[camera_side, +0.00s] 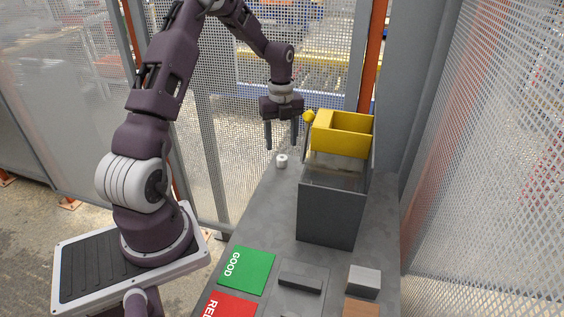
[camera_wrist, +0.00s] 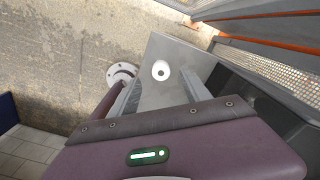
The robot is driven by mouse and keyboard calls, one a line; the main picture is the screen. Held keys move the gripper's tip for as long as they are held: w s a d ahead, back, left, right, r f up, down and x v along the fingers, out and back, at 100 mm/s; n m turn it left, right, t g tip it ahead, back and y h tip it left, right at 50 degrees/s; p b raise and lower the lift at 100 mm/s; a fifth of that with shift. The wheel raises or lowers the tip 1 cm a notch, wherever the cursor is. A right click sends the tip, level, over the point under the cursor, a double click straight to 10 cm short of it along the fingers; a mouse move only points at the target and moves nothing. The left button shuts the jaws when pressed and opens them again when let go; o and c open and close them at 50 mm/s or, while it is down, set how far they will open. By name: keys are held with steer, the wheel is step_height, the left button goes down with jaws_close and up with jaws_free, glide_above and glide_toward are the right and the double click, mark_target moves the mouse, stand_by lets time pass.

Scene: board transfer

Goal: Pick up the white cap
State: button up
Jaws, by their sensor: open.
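The white cap (camera_side: 282,161) is a small round piece with a dark hole. It stands on the grey table top near the table's far end in the side view. It also shows in the wrist view (camera_wrist: 161,70), between my fingers as seen from the wrist. My gripper (camera_side: 281,146) points down with its two fingers spread apart. It is above the cap, with nothing between the fingers. How much height separates the fingertips from the cap is hard to tell.
A dark grey bin with a yellow tray (camera_side: 345,143) on top stands close to the right of my gripper. A green GOOD pad (camera_side: 247,269), a red pad (camera_side: 231,305), a dark bar (camera_side: 300,282) and a grey block (camera_side: 364,281) lie nearer.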

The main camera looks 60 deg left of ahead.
mark_target(282, 157)
steer(key=f, duration=0.6)
steer(key=shift+d+f, duration=0.15)
steer(key=shift+d, duration=0.1)
jaws_close()
